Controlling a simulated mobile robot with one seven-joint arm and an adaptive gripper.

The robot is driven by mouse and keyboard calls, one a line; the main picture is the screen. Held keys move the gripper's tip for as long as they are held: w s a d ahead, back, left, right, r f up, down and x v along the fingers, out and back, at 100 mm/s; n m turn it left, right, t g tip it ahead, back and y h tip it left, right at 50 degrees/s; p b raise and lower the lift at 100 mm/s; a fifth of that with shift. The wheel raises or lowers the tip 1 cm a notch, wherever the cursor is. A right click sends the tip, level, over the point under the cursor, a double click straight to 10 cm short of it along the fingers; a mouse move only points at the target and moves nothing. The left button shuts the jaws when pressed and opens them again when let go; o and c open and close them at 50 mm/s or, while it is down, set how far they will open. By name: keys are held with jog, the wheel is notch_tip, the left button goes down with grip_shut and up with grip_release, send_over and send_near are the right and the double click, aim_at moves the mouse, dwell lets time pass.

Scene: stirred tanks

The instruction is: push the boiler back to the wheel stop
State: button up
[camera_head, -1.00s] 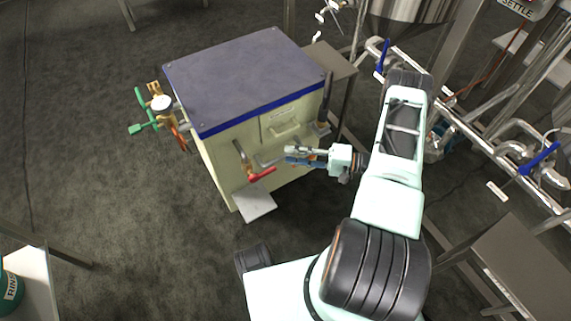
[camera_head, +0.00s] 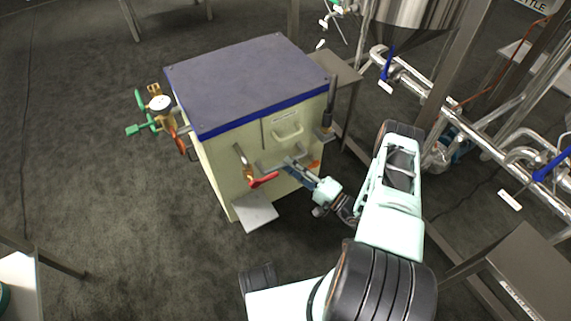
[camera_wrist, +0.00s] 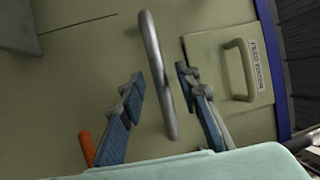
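The boiler is a cream box (camera_head: 222,165) with a dark blue-edged lid (camera_head: 245,80), standing on the dark floor. A grey bar handle (camera_head: 268,164) is on its front face. The handle also shows in the wrist view (camera_wrist: 157,70), running between my fingers. My gripper (camera_head: 291,168) is at the boiler's front, pointing in from the lower right. In the wrist view my gripper (camera_wrist: 160,90) is open, one blue-padded finger on each side of the bar, with gaps visible. I cannot make out a wheel stop.
A red-handled valve (camera_head: 262,180) and a pale plate (camera_head: 255,212) project from the front. A fuel door (camera_head: 288,130) is above the bar. Green-handled valves (camera_head: 140,128) jut from the left side. A small table (camera_head: 335,68) and pipework (camera_head: 460,125) stand right.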

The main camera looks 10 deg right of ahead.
jog(key=shift+x, duration=1.25)
grip_shut()
